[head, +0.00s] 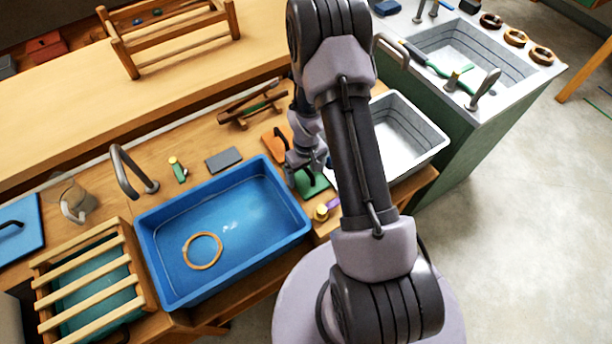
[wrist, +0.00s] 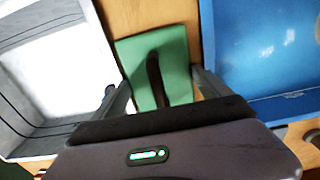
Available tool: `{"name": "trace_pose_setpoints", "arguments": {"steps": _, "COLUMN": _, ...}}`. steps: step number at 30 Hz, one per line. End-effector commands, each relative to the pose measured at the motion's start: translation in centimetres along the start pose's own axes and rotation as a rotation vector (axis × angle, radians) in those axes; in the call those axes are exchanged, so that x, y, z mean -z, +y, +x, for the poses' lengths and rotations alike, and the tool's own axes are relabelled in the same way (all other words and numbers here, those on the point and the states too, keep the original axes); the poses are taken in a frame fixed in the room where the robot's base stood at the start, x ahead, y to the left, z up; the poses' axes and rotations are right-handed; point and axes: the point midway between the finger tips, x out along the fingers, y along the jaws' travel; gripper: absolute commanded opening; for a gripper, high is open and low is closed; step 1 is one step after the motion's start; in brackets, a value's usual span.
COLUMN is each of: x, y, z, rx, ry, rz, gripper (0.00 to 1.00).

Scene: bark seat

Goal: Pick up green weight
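The green weight (head: 314,186) is a flat green block on the wooden counter, between the blue basin and the white basin. In the wrist view the green weight (wrist: 174,52) shows a dark handle along its middle. My gripper (head: 303,176) is pointed down at it, and the arm hides part of it in the head view. In the wrist view my gripper (wrist: 157,88) is open, with one finger at each side of the block's near part. I cannot tell whether the fingers touch it.
The blue basin (head: 159,238) holds a wooden ring (head: 203,251). The white basin (head: 437,148) stands close on the other side. An orange block (head: 272,143) lies just behind the weight. The counter around the weight is narrow.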

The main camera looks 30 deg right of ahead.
Motion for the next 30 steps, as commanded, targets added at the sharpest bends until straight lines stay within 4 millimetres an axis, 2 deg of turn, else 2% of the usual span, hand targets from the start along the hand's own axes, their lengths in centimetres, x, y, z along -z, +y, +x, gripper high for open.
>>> {"name": "trace_pose_setpoints", "arguments": {"steps": 1, "x": 0.0, "y": 0.0, "z": 0.0, "rx": 0.0, "ry": 0.0, "rz": 0.0, "gripper": 0.59}}
{"name": "trace_pose_setpoints", "arguments": {"steps": 8, "x": 0.0, "y": 0.0, "z": 0.0, "rx": 0.0, "ry": 0.001, "rz": 0.0, "gripper": 0.14}}
{"name": "trace_pose_setpoints", "arguments": {"steps": 15, "x": 0.1, "y": 0.0, "z": -0.5, "rx": -0.001, "ry": 0.002, "rz": -0.001, "gripper": 0.14}}
{"name": "trace_pose_setpoints", "arguments": {"steps": 17, "x": 0.1, "y": 0.0, "z": -1.6, "rx": -0.001, "ry": 0.003, "rz": 0.0, "gripper": 0.14}}
{"name": "trace_pose_setpoints", "arguments": {"steps": 24, "x": 0.1, "y": 0.1, "z": -7.9, "rx": -0.001, "ry": 0.004, "rz": 0.0, "gripper": 0.14}}
{"name": "trace_pose_setpoints", "arguments": {"steps": 27, "x": 0.1, "y": 0.0, "z": -9.4, "rx": -0.001, "ry": 0.003, "rz": 0.0, "gripper": 0.14}}
{"name": "trace_pose_setpoints", "arguments": {"steps": 30, "x": 0.1, "y": 0.0, "z": -10.1, "rx": 0.0, "ry": 0.001, "rz": 0.0, "gripper": 0.14}}
